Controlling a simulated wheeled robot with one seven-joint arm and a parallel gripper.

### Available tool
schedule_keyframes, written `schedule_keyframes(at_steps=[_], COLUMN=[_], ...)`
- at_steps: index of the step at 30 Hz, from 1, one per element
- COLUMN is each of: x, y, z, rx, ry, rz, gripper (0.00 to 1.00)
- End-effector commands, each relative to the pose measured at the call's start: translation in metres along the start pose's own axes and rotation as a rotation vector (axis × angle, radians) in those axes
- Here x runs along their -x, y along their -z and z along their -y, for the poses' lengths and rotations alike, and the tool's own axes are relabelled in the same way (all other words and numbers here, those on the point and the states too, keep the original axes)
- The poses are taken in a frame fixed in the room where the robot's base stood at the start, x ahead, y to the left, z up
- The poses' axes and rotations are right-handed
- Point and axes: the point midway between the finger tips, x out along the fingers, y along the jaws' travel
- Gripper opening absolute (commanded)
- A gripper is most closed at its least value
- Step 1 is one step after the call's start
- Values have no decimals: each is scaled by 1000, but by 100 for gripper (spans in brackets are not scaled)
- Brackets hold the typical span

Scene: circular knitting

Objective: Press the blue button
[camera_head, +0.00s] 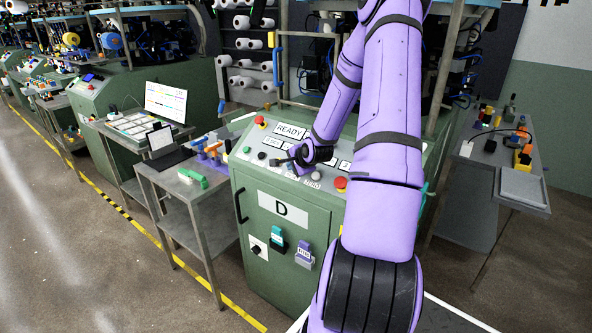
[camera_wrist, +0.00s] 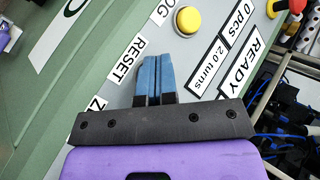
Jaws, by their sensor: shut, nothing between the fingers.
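The green control panel (camera_head: 262,139) of machine D carries several small round buttons. No button is clearly blue in either view; one may be hidden by my gripper. My gripper (camera_head: 284,161) is over the middle of the panel, its fingers pointing left. In the wrist view its two blue fingers (camera_wrist: 157,58) are shut together with nothing between them. Their tips lie between the RESET label (camera_wrist: 127,58) and the 2.0 turns label (camera_wrist: 207,67). A yellow button (camera_wrist: 187,20) is just beyond the tips. I cannot tell whether the fingertips touch the panel.
Red stop buttons sit at the panel's back left (camera_head: 261,121) and front right (camera_head: 340,184). A READY label (camera_head: 289,131) is behind my gripper. A side table (camera_head: 157,178) stands left, another table (camera_head: 475,153) right. Open floor lies at front left.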

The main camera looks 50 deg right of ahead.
Motion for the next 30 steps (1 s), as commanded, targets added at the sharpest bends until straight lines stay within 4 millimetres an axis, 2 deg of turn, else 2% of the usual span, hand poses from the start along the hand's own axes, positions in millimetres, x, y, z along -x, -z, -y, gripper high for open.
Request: schedule_keyframes(at_steps=[8,30], x=[2,41], y=[-1,-30], z=[2,30], rx=[1,0], ry=[1,0], rz=[0,0], gripper=[0,0])
